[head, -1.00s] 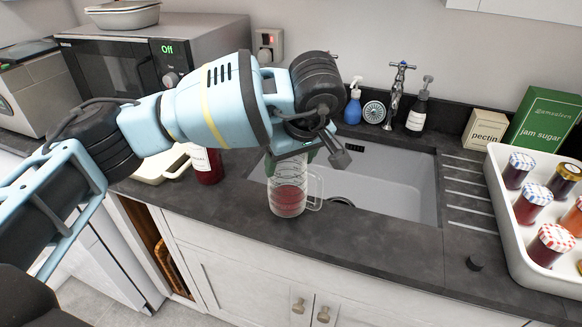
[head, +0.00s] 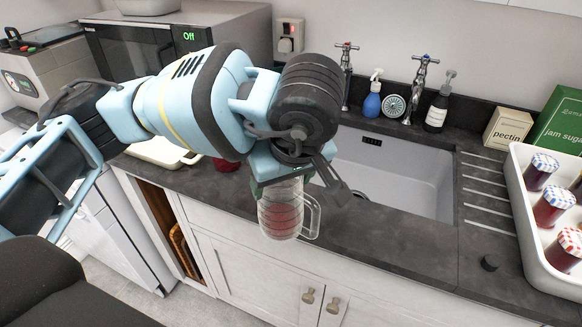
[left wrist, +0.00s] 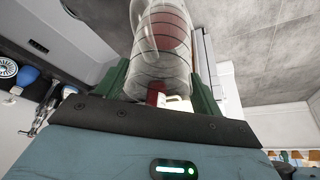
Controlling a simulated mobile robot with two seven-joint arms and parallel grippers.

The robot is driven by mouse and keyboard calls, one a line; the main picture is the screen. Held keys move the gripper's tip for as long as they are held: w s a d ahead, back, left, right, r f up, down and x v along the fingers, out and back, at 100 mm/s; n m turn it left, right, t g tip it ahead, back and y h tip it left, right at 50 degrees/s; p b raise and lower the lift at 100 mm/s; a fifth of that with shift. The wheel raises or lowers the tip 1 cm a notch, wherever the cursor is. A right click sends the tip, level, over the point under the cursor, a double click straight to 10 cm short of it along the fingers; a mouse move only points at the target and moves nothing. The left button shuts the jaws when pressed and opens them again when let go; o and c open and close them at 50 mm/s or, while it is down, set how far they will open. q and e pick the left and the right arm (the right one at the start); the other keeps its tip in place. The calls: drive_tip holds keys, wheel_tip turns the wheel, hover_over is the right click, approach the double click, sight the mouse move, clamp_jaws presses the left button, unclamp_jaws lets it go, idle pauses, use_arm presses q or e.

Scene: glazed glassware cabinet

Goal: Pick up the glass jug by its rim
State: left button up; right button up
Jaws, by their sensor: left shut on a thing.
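The clear glass jug (head: 274,222) has horizontal ring lines, red showing in its lower part and a handle on its right side. My left gripper (head: 284,181) is above it, shut on its upper rim. The jug hangs upright below the jaws and its base overlaps the worktop's front edge; it looks clear of the worktop. In the left wrist view, the green fingers of my gripper (left wrist: 160,88) flank the mouth of the jug (left wrist: 148,68). The wrist partly hides the jug's top in the head view. My right gripper is not in view.
The sink (head: 393,178) lies behind and right of the jug, with taps (head: 419,90) and soap bottles behind. A white tray (head: 530,245) of jars stands at right. A microwave (head: 130,55) is at back left. The dark worktop (head: 400,235) before the sink is mostly clear.

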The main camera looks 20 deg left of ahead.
sight(268, 200)
use_arm(q)
drive_tip(key=shift+s+a+r, duration=0.1)
drive_tip(key=shift+s+r, duration=0.05)
drive_tip(key=shift+s, duration=1.05)
drive_tip(key=shift+s+r, duration=0.1)
drive_tip(key=shift+s, duration=1.2)
